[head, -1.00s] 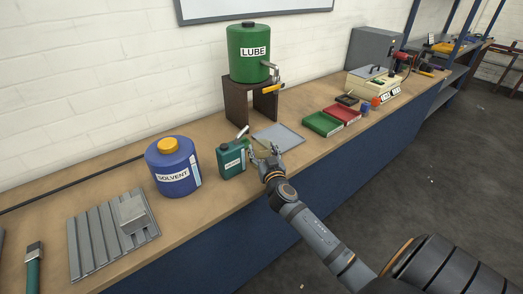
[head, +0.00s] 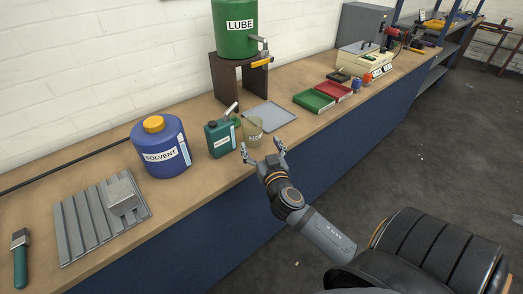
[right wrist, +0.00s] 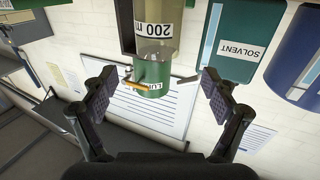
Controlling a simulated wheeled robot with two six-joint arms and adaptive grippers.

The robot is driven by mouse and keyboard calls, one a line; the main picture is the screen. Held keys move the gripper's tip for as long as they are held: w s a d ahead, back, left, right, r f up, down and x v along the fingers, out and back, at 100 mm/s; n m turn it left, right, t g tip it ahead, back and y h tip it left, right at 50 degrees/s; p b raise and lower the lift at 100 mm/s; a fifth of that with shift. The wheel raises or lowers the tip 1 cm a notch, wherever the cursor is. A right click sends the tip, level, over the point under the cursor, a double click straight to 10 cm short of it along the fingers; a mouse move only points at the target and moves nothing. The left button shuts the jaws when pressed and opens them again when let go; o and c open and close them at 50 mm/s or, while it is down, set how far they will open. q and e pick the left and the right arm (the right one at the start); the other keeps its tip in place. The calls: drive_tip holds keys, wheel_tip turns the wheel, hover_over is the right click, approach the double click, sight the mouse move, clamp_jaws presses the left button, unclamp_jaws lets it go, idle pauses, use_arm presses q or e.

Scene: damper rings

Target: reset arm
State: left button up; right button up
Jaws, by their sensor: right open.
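My right gripper (head: 263,147) is open and empty at the front edge of the bench. Its two fingers are spread apart, and they also show in the right wrist view (right wrist: 158,85). A small beige beaker (head: 253,132) stands upright on the bench just beyond the fingers, apart from them. In the right wrist view the beaker (right wrist: 155,22), marked 200, is at the top, past the fingertips. My left gripper is not in view.
A green solvent can (head: 221,139) stands left of the beaker, with a blue solvent jug (head: 164,150) farther left. A grey tray (head: 270,116) lies behind. A green lube drum (head: 235,45) sits on a brown stand (head: 226,82). Open floor lies right.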

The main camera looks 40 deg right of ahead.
drive_tip(key=shift+s+a, duration=0.2)
drive_tip(key=shift+s, duration=0.4)
